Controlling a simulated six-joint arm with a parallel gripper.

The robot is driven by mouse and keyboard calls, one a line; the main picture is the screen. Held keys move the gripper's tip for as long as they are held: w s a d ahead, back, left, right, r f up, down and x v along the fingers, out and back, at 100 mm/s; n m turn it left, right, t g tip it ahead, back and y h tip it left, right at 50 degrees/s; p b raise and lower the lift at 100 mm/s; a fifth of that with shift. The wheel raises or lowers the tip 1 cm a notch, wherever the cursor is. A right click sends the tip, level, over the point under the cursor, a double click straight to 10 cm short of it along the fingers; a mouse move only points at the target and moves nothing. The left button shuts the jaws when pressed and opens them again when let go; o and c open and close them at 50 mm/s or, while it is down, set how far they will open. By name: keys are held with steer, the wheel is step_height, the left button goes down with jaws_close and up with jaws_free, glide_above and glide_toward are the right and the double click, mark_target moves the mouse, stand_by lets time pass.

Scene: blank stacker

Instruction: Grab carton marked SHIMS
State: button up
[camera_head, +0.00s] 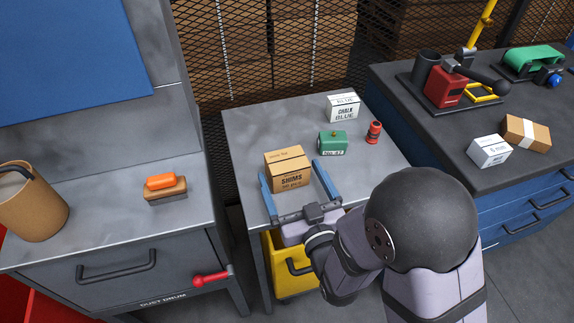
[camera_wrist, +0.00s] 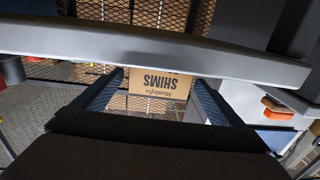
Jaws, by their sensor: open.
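The brown carton marked SHIMS (camera_head: 287,171) stands upright on the grey table (camera_head: 247,131), left of its middle. It also shows in the wrist view (camera_wrist: 159,84), with its lettering upside down, between my two blue fingers. My gripper (camera_head: 295,180) is open at the table's front edge, with one finger along the carton's left side and the other at its right. I cannot tell whether either finger touches the carton.
A green box (camera_head: 332,142), a white CHALK BLUE box (camera_head: 343,108) and a red canister (camera_head: 373,132) stand behind and right of the carton. A bench (camera_head: 110,210) with an orange-handled brush (camera_head: 165,188) is at left. A dark-topped cabinet (camera_head: 450,140) is at right.

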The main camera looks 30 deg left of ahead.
mark_target(282, 153)
steer(key=shift+p+x, duration=0.8)
steer(key=shift+x, duration=2.9)
steer(key=shift+r, duration=0.1)
steer(key=shift+c, duration=0.7)
steer(key=c, duration=1.2)
steer(key=shift+r, duration=0.2)
steer(key=shift+r+p, duration=0.35)
steer(key=shift+r, duration=4.5)
